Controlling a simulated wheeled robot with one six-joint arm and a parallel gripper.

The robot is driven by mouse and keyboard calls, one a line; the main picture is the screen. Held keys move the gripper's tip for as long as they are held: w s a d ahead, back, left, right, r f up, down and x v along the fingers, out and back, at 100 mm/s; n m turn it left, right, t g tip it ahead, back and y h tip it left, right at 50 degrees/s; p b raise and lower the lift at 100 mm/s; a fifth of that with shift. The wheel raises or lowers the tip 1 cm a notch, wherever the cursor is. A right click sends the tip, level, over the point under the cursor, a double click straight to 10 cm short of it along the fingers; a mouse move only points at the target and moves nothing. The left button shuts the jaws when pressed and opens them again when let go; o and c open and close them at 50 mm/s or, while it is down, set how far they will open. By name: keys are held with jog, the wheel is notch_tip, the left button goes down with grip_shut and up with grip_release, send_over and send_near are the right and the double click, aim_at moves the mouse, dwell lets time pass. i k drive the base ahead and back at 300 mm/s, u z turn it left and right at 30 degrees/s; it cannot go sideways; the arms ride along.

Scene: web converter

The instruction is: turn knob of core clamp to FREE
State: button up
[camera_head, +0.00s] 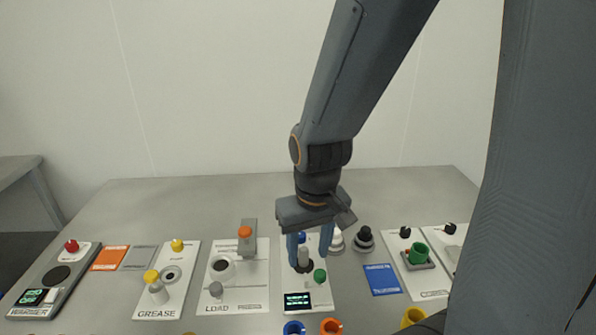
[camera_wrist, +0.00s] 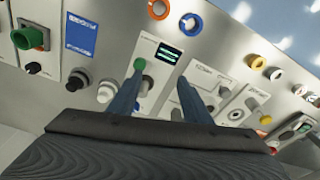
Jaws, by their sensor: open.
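My gripper (camera_head: 309,262) is open, pointing down over the middle white panel (camera_head: 322,250). A grey upright post on a dark base (camera_head: 304,262) shows between its fingers; I cannot tell whether they touch it. The panel has a green knob (camera_head: 320,275) and a lit display (camera_head: 297,301). In the wrist view my gripper (camera_wrist: 160,76) has its fingers apart, with the green knob (camera_wrist: 139,64) near the left fingertip. No core clamp label is legible. Two right-hand panels carry black knobs, one (camera_head: 405,232) behind a green cylinder (camera_head: 418,252), the other (camera_head: 450,228) farther right.
The LOAD panel (camera_head: 255,285) and GREASE panel (camera_head: 183,290) lie left, with the warmer (camera_head: 45,297) beyond. A blue card (camera_head: 381,279) lies right. Blue (camera_head: 293,328) and orange (camera_head: 331,326) rings sit in front. The table's back is mostly clear.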

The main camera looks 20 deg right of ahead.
aim_at(405, 232)
jog(key=u, duration=0.05)
jog(key=k, duration=0.6)
jog(key=z, duration=1.15)
jog(key=i, duration=0.5)
jog(key=u, duration=0.05)
